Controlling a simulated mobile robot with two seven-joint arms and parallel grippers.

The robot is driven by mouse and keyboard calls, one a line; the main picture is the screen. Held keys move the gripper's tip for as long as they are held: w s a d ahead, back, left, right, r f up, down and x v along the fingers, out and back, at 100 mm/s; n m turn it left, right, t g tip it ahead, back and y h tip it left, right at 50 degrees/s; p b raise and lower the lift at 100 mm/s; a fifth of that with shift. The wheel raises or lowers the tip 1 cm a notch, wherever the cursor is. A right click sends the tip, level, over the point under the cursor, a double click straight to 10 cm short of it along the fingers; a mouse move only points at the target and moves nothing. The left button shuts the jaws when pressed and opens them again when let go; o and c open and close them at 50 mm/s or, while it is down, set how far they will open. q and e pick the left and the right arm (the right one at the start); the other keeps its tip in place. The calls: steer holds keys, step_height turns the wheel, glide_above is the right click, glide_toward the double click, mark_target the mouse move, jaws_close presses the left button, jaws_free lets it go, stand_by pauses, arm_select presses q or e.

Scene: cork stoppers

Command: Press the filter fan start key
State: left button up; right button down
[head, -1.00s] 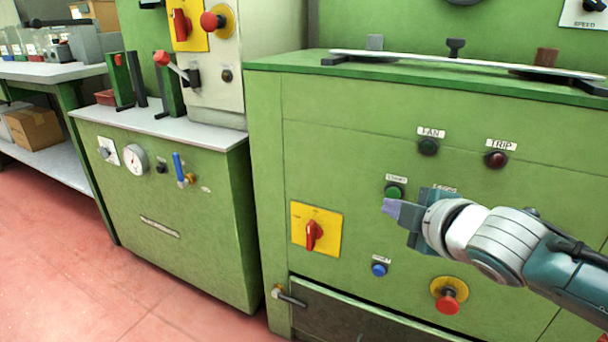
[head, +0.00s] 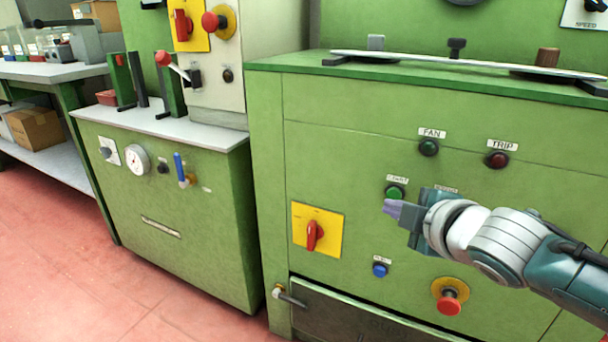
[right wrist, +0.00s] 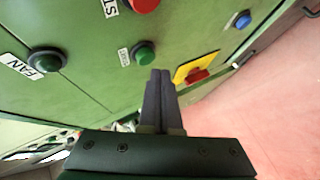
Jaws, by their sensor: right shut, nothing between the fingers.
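The green start key (head: 394,193) sits on the green machine's front panel under a small label that seems to read START. It also shows in the right wrist view (right wrist: 143,54), just past and left of the fingertips. My right gripper (head: 388,206) is shut and empty, its purple-grey fingertips just below the key in the head view. In the right wrist view the closed fingers (right wrist: 160,76) point toward the panel near the key. I cannot tell whether they touch it. A green FAN lamp (head: 429,147) is above right of the key. My left gripper is not in view.
A yellow plate with a red rotary switch (head: 314,236), a blue button (head: 379,270) and a red mushroom button on yellow (head: 449,302) surround the key. A red TRIP lamp (head: 497,160) is at upper right. A label right of the key is partly hidden by my gripper.

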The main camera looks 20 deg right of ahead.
steer(key=shift+d, duration=0.1)
stand_by(0.7)
steer(key=shift+w+d, duration=0.25)
steer(key=shift+w, duration=0.05)
steer(key=shift+w+d, duration=0.25)
steer(key=shift+d, duration=0.05)
stand_by(0.9)
steer(key=shift+a, duration=0.1)
steer(key=shift+s+a+p, duration=0.3)
steer(key=shift+s+a, duration=0.25)
stand_by(0.3)
